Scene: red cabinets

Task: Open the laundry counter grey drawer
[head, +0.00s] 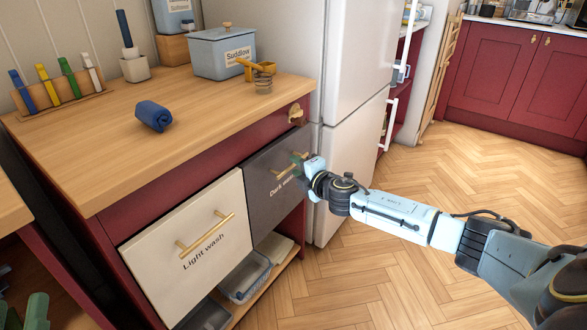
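The grey drawer (265,200), labelled "Dark wash", is in the front of the wooden-topped laundry counter (210,105). It looks closed, roughly level with the cream drawer beside it. Its brass handle (281,175) is partly hidden by my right gripper. My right gripper (298,162) is at the right end of this handle, its arm coming in from the right. The fingers are small and partly hidden, so I cannot tell whether they are open, shut or touching the handle. My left gripper is not in view.
The cream "Light wash" drawer (190,250) is left of the grey one. A white fridge (350,110) stands close to the counter's right side. Bins (245,277) sit on the shelf below. A rolled blue cloth (154,116) lies on top. The wooden floor (360,275) in front is clear.

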